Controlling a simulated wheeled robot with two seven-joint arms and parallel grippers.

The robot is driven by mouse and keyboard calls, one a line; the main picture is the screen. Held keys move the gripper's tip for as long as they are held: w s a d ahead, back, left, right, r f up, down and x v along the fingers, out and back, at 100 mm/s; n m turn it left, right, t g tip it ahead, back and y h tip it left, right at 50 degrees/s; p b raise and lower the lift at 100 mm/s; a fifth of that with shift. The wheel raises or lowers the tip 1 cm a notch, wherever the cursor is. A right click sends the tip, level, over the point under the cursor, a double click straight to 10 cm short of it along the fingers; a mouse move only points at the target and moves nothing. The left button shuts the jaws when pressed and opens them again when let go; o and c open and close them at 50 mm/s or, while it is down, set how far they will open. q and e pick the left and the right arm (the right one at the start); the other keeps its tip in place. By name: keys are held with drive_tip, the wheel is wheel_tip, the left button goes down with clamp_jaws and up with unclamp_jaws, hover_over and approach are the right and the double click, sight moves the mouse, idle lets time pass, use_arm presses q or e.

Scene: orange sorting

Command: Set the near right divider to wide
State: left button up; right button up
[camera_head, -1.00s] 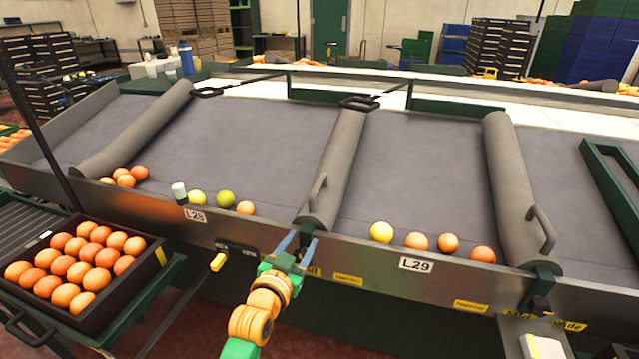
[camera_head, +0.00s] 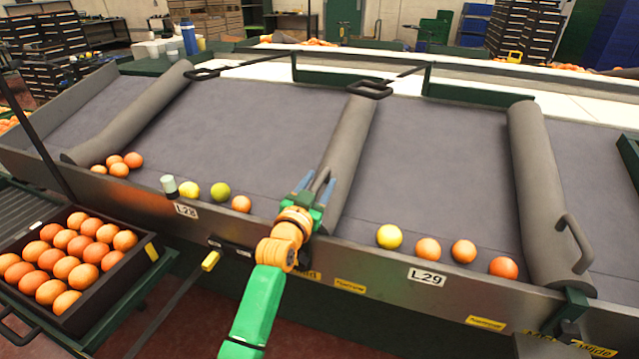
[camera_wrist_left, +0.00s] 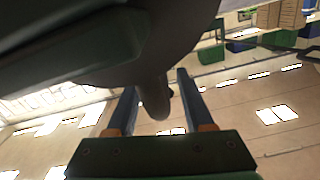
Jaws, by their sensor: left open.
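Three grey padded dividers lie across the sloping belt: a left one (camera_head: 128,115), a middle one (camera_head: 352,140) and a right one (camera_head: 537,185). My left gripper (camera_head: 318,182) is at the near end of the middle divider, open, with that divider's handle between its fingers. The left wrist view shows the handle (camera_wrist_left: 154,98) between the two apart blue fingers (camera_wrist_left: 157,106); contact cannot be told. The gripper partly hides the divider's near end. The right divider's handle (camera_head: 577,243) is free. My right gripper is not in view.
Oranges (camera_head: 428,249) and a yellow fruit (camera_head: 389,236) rest along the front rail (camera_head: 400,270) right of the middle divider. More fruit and a small white-topped cylinder (camera_head: 169,186) lie to its left. A full orange crate (camera_head: 70,255) stands at the lower left.

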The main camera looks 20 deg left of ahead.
use_arm(q)
drive_tip(key=shift+w, duration=0.2)
drive_tip(key=shift+s, duration=0.1)
drive_tip(key=shift+c, duration=0.7)
clamp_jaws()
idle(0.5)
